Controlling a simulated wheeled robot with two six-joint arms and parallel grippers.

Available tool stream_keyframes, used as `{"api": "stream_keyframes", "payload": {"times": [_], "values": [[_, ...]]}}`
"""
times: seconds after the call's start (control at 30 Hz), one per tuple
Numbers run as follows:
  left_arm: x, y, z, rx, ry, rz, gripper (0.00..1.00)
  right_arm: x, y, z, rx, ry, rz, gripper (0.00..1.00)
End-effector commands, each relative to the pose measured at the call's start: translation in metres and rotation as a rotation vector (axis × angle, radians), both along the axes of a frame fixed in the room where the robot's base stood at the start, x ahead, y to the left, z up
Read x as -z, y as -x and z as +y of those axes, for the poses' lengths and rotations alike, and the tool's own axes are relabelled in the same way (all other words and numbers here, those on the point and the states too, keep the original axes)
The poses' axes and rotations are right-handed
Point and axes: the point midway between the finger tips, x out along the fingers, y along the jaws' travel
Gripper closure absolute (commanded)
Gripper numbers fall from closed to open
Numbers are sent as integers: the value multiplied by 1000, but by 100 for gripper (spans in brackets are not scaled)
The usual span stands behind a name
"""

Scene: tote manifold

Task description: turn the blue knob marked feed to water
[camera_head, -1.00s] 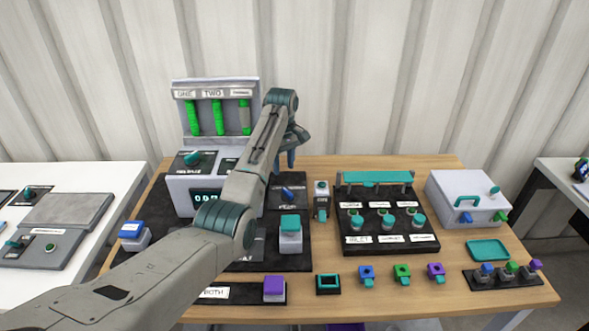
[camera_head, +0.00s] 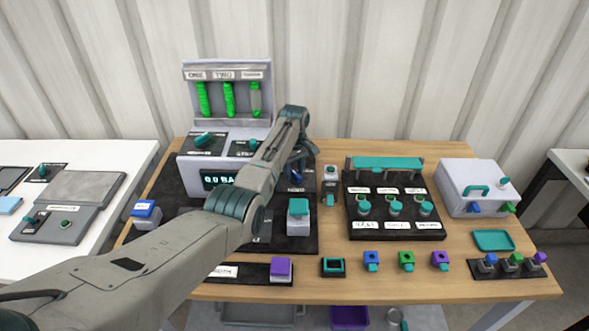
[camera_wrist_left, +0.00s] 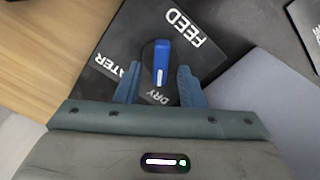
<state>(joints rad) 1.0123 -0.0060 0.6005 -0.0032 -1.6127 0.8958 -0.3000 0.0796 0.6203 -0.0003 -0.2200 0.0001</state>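The blue knob (camera_wrist_left: 161,63) is an upright-looking lever with a white pointer line, on a dark panel (camera_wrist_left: 115,45) marked FEED, WATER and DRY. In the left wrist view its white line points towards the DRY label (camera_wrist_left: 161,97); the WATER label (camera_wrist_left: 124,73) is to the left and partly hidden by a finger. My left gripper (camera_wrist_left: 157,82) is open, with one blue-grey finger on each side of the knob and a small gap visible on both sides. In the head view my left gripper (camera_head: 299,160) is at the panel and largely hides the knob. My right gripper is not in view.
A white unit with green tubes (camera_head: 228,72) stands behind left of my arm. A small grey-and-teal fixture (camera_head: 330,184) is close on the right of the gripper. A black panel with teal knobs (camera_head: 395,232) lies farther right.

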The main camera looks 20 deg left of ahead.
Motion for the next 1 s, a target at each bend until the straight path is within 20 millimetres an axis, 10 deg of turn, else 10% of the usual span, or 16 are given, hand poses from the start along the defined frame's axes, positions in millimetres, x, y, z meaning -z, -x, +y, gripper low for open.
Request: {"api": "stream_keyframes", "payload": {"times": [0.23, 0.43, 1.0], "values": [[1, 0, 0, 0, 0, 0, 65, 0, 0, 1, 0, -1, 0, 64], [1, 0, 0, 0, 0, 0, 100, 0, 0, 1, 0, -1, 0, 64], [-1, -1, -1, 153, 0, 0, 100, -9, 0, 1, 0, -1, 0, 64]]}}
